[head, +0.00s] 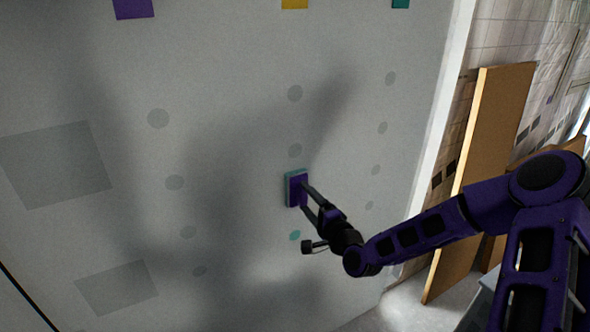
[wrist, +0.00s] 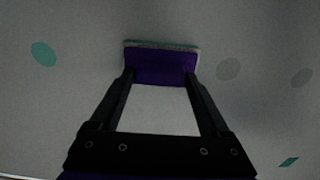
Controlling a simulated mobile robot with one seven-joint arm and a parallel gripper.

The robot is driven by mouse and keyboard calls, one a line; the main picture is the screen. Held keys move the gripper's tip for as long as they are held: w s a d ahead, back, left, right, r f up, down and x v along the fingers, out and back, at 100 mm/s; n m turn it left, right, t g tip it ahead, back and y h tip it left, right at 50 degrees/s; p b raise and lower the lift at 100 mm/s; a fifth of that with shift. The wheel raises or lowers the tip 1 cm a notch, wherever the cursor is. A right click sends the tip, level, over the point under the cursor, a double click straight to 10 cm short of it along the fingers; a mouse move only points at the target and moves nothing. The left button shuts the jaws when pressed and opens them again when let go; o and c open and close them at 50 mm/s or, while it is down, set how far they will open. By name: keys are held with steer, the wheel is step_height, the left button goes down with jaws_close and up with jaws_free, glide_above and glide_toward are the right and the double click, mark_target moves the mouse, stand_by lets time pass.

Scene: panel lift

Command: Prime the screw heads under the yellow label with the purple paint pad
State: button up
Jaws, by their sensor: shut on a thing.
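The yellow label (head: 294,3) is at the top edge of the grey panel (head: 235,60) in the head view. Below it, in a column, are two grey screw heads, an upper one (head: 295,93) and a lower one (head: 295,150), and lower down a teal screw head (head: 295,236). My gripper (head: 306,197) is shut on the purple paint pad (head: 297,188), which has a teal edge, between the lower grey head and the teal one. The pad is at or very near the panel; I cannot tell if it touches. It hides the surface behind it. The wrist view shows the pad (wrist: 160,65) between my fingers.
A purple label (head: 133,8) and a teal label (head: 400,3) flank the yellow one, with columns of grey screw heads below each. Larger grey patches (head: 55,163) mark the panel's left. Brown boards (head: 490,150) lean against the tiled wall at the right, beyond the panel's edge.

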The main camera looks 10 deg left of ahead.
steer(key=shift+r, duration=13)
step_height(320, 180, down, 36)
steer(key=b, duration=1.1)
steer(key=shift+f, duration=0.15)
steer(key=v, duration=0.7)
